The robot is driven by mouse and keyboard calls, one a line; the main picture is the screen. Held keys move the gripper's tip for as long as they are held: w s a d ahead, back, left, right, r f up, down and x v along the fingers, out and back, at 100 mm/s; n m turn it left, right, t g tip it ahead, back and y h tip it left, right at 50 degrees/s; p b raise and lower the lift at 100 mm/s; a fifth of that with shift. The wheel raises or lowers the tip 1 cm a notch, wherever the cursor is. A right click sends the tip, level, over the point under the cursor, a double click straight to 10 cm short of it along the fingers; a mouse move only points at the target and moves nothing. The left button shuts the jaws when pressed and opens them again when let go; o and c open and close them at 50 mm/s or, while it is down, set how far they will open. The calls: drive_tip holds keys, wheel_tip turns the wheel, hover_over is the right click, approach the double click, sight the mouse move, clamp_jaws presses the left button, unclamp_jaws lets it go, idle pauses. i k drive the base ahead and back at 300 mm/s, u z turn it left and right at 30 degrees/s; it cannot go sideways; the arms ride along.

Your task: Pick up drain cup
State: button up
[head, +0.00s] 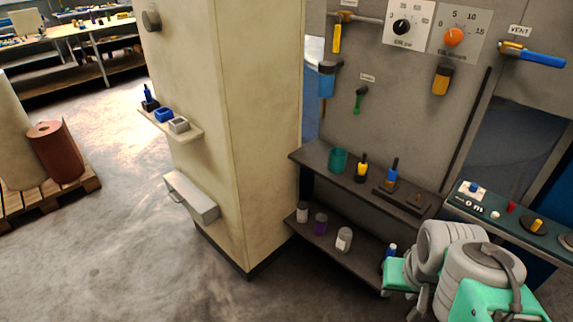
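A teal, see-through cup (338,160), which I take to be the drain cup, stands upright on the left part of the upper dark shelf (318,157) against the grey panel. Nothing covers it. My arm (470,265), grey with mint-green parts, shows at the lower right, well apart from the cup. My gripper's fingers cannot be made out in this view.
Small jars (343,240) sit on the lower shelf. A cream pillar (225,130) rises left of the shelves. A control ledge (520,222) is at right.

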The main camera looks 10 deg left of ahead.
sight(338, 155)
drive_tip(key=z, duration=0.3)
drive_tip(key=k, duration=0.25)
drive_tip(key=u, duration=1.85)
drive_tip(key=i, duration=1.55)
drive_tip(key=z, duration=0.45)
